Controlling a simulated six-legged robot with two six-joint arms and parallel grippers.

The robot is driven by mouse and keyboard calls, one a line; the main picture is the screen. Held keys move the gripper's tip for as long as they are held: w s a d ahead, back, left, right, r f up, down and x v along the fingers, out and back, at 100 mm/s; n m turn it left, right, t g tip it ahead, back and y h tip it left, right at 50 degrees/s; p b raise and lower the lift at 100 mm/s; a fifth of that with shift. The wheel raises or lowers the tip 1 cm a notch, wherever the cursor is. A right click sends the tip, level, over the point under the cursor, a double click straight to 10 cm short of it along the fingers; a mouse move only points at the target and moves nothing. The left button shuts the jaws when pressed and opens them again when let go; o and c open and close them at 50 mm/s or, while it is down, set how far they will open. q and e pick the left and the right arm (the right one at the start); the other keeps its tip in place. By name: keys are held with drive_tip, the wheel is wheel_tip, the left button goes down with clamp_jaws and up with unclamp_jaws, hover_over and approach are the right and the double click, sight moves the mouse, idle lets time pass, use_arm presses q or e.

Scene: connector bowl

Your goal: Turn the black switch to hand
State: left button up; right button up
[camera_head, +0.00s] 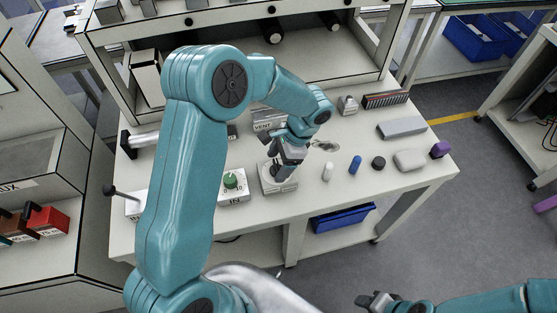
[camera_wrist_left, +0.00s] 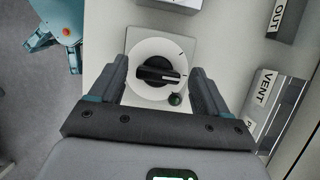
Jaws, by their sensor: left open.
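The black switch (camera_wrist_left: 158,73) is a dark bar-shaped knob on a round white dial (camera_wrist_left: 148,52) set on a pale square plate. Its bar lies roughly across the picture in the left wrist view. Tick marks are on the dial, but no readable words. My left gripper (camera_wrist_left: 162,85) is open, with one finger on each side of the knob and no clear contact. In the head view my left gripper (camera_head: 283,160) points down over the switch box (camera_head: 280,187) and hides most of the knob. My right gripper (camera_head: 376,301) is at the bottom, away from the table; its jaw opening is unclear.
A box with a green knob (camera_head: 231,180) stands left of the switch box. A VENT block (camera_head: 268,122) is behind it. A blue marker-like piece (camera_head: 355,165), a black disc (camera_head: 378,162) and a grey case (camera_head: 401,127) lie to the right. A lever (camera_head: 122,194) stands at left.

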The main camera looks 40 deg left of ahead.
use_arm(q)
drive_tip(key=shift+s+d+r, duration=0.1)
drive_tip(key=shift+s+r, duration=0.05)
drive_tip(key=shift+c, duration=0.6)
drive_tip(key=c, duration=0.9)
drive_tip(key=shift+n, duration=0.3)
drive_tip(key=n+h+b, duration=0.1)
drive_tip(key=n, duration=0.2)
drive_tip(key=shift+g, duration=0.4)
drive_tip(key=shift+a+n+h+b, duration=0.1)
drive_tip(key=shift+n+h+b, duration=0.35)
drive_tip(key=shift+n, duration=0.9)
drive_tip(key=shift+a+n+h+b, duration=0.1)
drive_tip(key=shift+n+h+b, duration=0.15)
drive_tip(key=shift+n+h, duration=0.75)
drive_tip(key=shift+n+y, duration=0.35)
drive_tip(key=shift+n, duration=0.2)
